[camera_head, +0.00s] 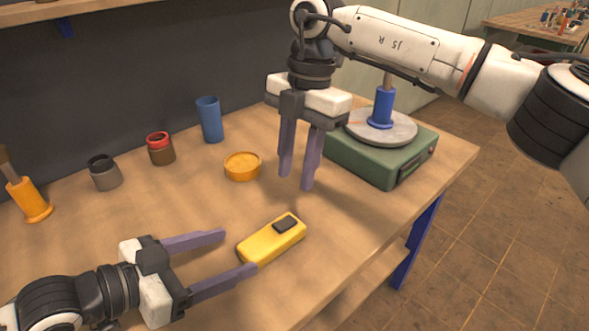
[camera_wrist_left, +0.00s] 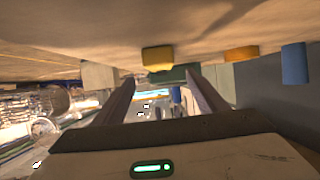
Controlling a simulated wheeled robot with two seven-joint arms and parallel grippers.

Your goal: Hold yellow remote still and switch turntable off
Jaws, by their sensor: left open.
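The yellow remote (camera_head: 265,244) with a dark button pad (camera_head: 285,224) lies on the table near its front edge. In the left wrist view the remote (camera_wrist_left: 157,61) shows upside down ahead of the fingers. My left gripper (camera_head: 240,252) is open, low over the table; its fingers point at the remote's left end, the nearer tip close beside it. Whether it touches is unclear. The turntable (camera_head: 365,160) is a green box with a round grey platter (camera_head: 405,130) and a dark part (camera_head: 410,168) on its front side. My right gripper (camera_head: 295,182) points down left of the turntable, empty, fingers apart.
A blue post-like object (camera_head: 383,105) stands on the platter. An orange dish (camera_head: 243,167), blue cup (camera_head: 210,120), red-rimmed brown jar (camera_head: 161,150), grey jar (camera_head: 104,174) and orange-based tool (camera_head: 32,203) stand along the back.

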